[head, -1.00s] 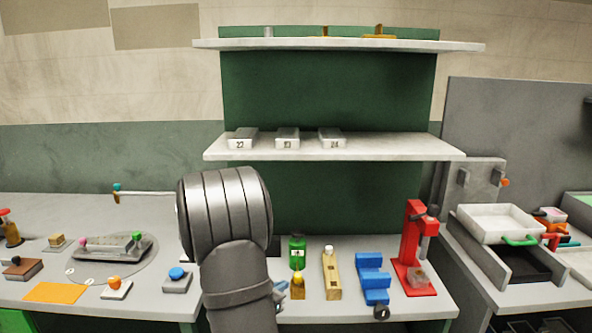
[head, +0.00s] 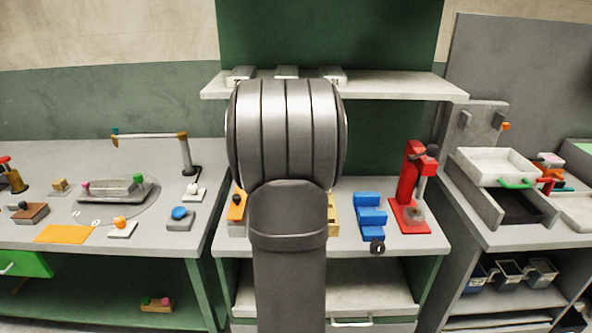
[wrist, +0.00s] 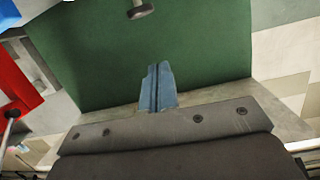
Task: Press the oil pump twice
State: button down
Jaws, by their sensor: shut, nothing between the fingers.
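I cannot pick out the oil pump for certain now. My arm (head: 287,140) covers the middle of the centre bench in the head view. It hides the place where a green labelled bottle and a small yellow bottle stood in the earlier frame. My gripper (wrist: 157,88) shows in the wrist view as blue-grey fingers pressed together, with nothing between them. A green panel fills the view behind it. In the head view my gripper is hidden behind my arm.
A blue stepped block (head: 369,215) and a red press (head: 411,190) stand right of my arm. An orange-topped block (head: 237,208) stands just left. A shelf (head: 390,86) runs above the bench. The left bench holds a blue button (head: 180,213).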

jog(key=shift+d+r+n+y, duration=0.3)
jog(key=shift+d+r+n, duration=0.35)
jog(key=shift+d, duration=0.3)
jog(key=x, duration=1)
jog(key=shift+w+f, duration=0.15)
jog(key=shift+f, duration=0.1)
notch_tip(320, 180, down, 3)
jog(key=shift+r, duration=0.15)
jog(key=shift+f, duration=0.55)
jog(key=shift+f, duration=1.15)
